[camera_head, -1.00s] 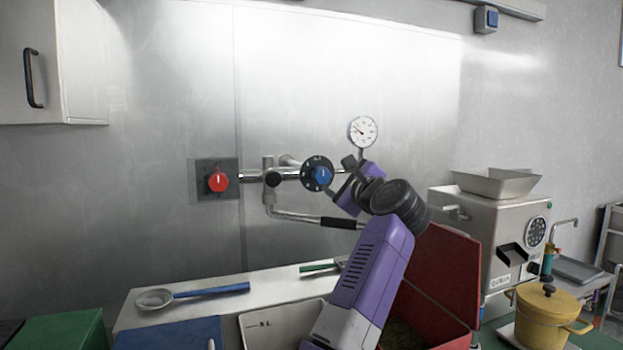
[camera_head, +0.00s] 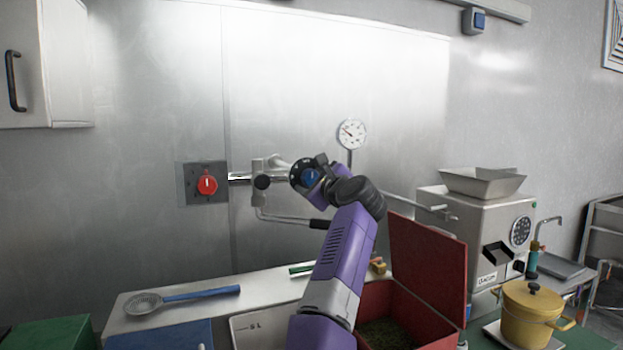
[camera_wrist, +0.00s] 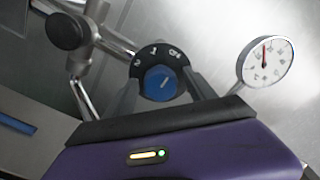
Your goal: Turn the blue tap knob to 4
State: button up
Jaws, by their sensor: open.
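The blue tap knob (camera_head: 310,178) sits on a black numbered dial on the wall pipe, partly hidden by my arm in the head view. In the wrist view the blue knob (camera_wrist: 160,83) shows a pale pointer mark tilted up to the right. The black dial (camera_wrist: 153,58) around it shows several pale marks, too small and tilted to read surely. My gripper (camera_wrist: 163,88) is open, with one grey finger on each side of the knob. I cannot tell whether the fingers touch it.
A red knob (camera_head: 207,184) is on a wall plate to the left. A round gauge (camera_head: 351,133) stands right of the dial. A tap pipe with a black handle (camera_head: 319,224) hangs below. An open red box (camera_head: 427,262) and a metal grinder (camera_head: 480,240) stand to the right.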

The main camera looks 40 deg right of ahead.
jog(key=shift+c, duration=0.2)
jog(key=c, duration=1.3)
